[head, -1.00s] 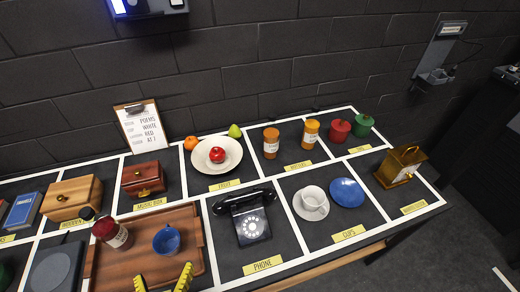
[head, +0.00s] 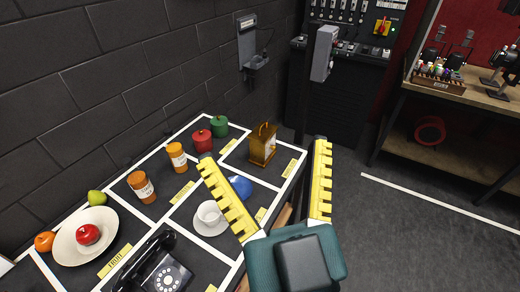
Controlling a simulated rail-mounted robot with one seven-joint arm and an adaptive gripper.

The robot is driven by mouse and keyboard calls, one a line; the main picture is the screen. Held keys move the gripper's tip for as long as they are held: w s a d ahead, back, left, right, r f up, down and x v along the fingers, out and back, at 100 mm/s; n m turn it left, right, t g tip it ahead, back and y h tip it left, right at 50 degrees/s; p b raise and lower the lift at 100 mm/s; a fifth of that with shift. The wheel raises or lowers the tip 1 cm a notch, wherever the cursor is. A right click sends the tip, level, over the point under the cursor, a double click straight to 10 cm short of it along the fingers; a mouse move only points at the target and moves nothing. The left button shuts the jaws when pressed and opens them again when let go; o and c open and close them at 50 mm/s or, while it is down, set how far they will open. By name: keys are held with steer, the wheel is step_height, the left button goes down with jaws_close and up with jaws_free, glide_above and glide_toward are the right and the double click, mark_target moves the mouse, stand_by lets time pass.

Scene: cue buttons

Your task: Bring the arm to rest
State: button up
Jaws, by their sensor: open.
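My gripper (head: 272,190) is in the lower middle of the head view, with its two yellow toothed fingers spread wide apart. It is open and nothing is between the fingers. It appears above the right end of the table and hides part of the blue saucer (head: 241,186) and the table edge. The brass lantern-like box (head: 262,146) stands just beyond the fingertips in the picture.
On the table are a white cup (head: 209,212), a black phone (head: 160,268), a fruit plate (head: 70,248), two orange bottles (head: 177,157), and red (head: 202,141) and green (head: 219,127) containers. A workbench (head: 460,95) stands at the right. The floor (head: 420,235) there is clear.

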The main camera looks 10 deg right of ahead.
step_height(320, 180, up, 34)
steer(key=p, duration=3.3)
steer(key=shift+f+p, duration=0.25)
steer(key=shift+p, duration=0.05)
